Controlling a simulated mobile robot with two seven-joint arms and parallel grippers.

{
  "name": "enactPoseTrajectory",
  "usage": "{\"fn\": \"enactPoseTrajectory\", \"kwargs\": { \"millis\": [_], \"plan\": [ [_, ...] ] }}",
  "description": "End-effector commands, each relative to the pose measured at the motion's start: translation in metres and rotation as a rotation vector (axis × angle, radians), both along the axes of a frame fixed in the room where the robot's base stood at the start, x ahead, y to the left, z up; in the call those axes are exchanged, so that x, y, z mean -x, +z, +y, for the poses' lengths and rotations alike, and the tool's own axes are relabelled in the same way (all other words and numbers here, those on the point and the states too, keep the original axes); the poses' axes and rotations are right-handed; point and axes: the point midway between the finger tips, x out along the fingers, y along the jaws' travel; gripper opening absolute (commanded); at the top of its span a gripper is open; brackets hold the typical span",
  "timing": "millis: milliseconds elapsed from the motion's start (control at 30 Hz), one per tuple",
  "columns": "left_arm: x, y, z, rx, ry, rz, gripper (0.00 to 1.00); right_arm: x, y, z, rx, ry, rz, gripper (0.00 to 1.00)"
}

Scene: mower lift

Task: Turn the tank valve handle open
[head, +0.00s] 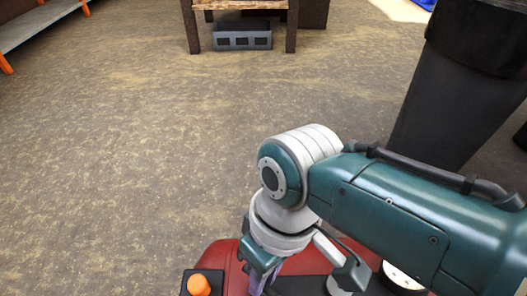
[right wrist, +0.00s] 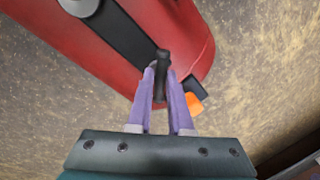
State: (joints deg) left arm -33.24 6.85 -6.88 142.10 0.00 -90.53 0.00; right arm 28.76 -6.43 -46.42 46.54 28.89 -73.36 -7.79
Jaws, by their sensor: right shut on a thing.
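The red rounded machine body (head: 226,257) is at the bottom of the head view, and its red shell also shows in the right wrist view (right wrist: 60,35). A black handle (right wrist: 162,57) stands up at the edge of a black band on that body; I take it to be the tank valve handle. My right gripper (right wrist: 161,76) is shut on the handle, with a purple finger on each side. In the head view only a bit of purple finger (head: 256,280) shows under my wrist, and the handle is hidden. My left gripper is out of view.
An orange knob (head: 199,285) on a black block is close left of the gripper; it also shows in the right wrist view (right wrist: 194,103). A wooden table (head: 240,6) with a grey crate (head: 242,37) under it stands far back. A dark bin-like object (head: 455,90) is right. Floor between is clear.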

Motion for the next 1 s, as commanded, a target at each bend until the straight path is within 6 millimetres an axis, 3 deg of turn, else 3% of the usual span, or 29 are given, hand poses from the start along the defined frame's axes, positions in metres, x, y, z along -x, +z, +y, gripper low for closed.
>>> {"fn": "enactPoseTrajectory", "kwargs": {
  "millis": [600, 1000],
  "plan": [
    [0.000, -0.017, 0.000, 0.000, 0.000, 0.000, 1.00, -0.001, -0.002, 0.002, 0.000, 0.565, 0.001, 0.00],
    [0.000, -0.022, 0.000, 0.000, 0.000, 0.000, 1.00, -0.001, -0.001, 0.002, 0.000, 0.783, 0.000, 0.00]
  ]
}}
